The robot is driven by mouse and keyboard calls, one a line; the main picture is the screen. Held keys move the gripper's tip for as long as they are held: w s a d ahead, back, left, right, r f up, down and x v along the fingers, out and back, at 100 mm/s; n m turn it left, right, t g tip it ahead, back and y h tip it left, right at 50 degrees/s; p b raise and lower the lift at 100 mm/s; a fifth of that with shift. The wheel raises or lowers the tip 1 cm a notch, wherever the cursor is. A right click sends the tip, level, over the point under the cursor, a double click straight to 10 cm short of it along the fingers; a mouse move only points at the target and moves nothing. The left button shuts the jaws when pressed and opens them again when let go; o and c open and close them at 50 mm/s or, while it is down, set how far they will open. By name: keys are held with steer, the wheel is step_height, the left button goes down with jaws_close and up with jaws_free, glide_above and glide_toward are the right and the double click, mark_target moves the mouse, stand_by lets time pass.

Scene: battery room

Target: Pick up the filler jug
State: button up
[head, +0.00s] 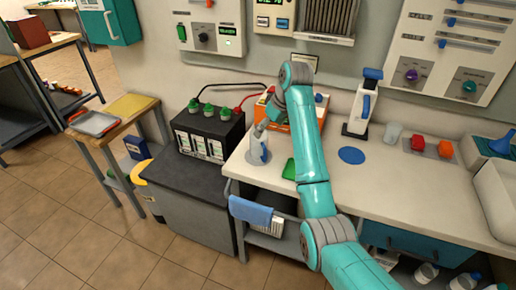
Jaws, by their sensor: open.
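A pale grey-white jug-like vessel (258,152) with a blue mark or part on its side stands at the left end of the white counter; I take it for the filler jug. My gripper (260,130) is at its top, pointing down, and is open. The fingers are small in this view and overlap the vessel's upper part. I cannot tell whether they touch it. My arm hides part of the counter and of the orange device behind it.
A black battery (209,132) with green caps stands on a dark cabinet to the left. An orange device (270,113) is behind the vessel. A green cloth-like piece (289,169), a blue disc (351,155) and a white stand with a blue handle (361,110) are on the counter.

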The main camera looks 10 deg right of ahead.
mark_target(260, 145)
steer(key=x, duration=0.4)
steer(key=shift+a+f, duration=0.1)
steer(key=shift+f, duration=0.05)
steer(key=shift+s+a+x, duration=0.1)
steer(key=shift+s+x, duration=0.05)
steer(key=shift+x, duration=1.15)
steer(key=shift+s+a+x, duration=0.1)
steer(key=shift+a+x, duration=0.05)
steer(key=shift+x, duration=1.2)
steer(key=c, duration=1.3)
